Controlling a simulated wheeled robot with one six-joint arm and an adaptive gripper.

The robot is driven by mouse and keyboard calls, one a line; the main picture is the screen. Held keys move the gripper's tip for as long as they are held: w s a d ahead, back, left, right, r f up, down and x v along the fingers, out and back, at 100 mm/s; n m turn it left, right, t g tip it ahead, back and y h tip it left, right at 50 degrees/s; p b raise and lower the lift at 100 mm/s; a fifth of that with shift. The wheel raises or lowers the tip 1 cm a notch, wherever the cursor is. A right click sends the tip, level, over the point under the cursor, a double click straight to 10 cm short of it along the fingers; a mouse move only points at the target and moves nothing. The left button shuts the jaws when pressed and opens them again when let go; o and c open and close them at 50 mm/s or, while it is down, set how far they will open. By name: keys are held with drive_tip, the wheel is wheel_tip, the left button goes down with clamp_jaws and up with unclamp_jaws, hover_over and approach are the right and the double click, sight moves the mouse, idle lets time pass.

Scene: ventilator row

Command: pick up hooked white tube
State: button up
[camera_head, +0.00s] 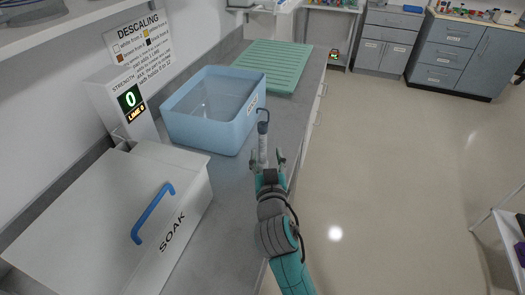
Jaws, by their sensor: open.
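The hooked tube (263,146) shows just beyond and between my fingertips, at the front edge of the grey counter. It has a pale, whitish shaft and a dark blue-grey upper part with a hook at its far end. My gripper (267,156) is open, with one finger on each side of the tube's lower end. I cannot tell whether the fingers touch it, or whether the tube stands or lies. Its lower end is hidden by my gripper.
A blue open tub (190,128) stands left of the tube, close by. A white SOAK box (90,215) with a blue handle fills the near left. A green ribbed mat (270,62) lies behind. Open floor (400,180) is at right.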

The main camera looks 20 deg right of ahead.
sight(263, 142)
drive_tip(key=x, duration=0.8)
drive_tip(key=shift+a+f, duration=0.3)
clamp_jaws()
